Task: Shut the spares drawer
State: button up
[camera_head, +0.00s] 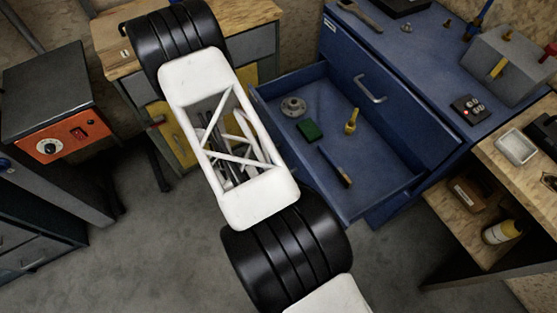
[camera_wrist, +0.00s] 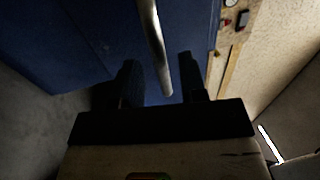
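The blue cabinet (camera_head: 412,45) has a drawer pulled out (camera_head: 395,185) toward the lower left in the head view. Inside it lie a round metal flange (camera_head: 293,107), a green block (camera_head: 309,131), a yellow item (camera_head: 352,121) and a brush-like tool (camera_head: 336,167). A closed drawer front with a metal handle (camera_head: 370,88) is above it. My arm hides part of the open drawer's outer side. In the wrist view my gripper (camera_wrist: 162,75) is open. A metal bar handle (camera_wrist: 157,45) on a blue face (camera_wrist: 90,40) shows between its fingers; contact cannot be told.
A wood-topped bench with yellow drawers (camera_head: 183,145) stands behind my arm. An orange-fronted unit (camera_head: 62,138) is at left. A wooden bench (camera_head: 500,150) with a lower shelf holding a bottle (camera_head: 502,232) is at right. Grey floor is clear in front.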

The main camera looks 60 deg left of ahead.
jog(key=shift+w+r, duration=0.25)
jog(key=shift+w, duration=0.85)
grip_shut()
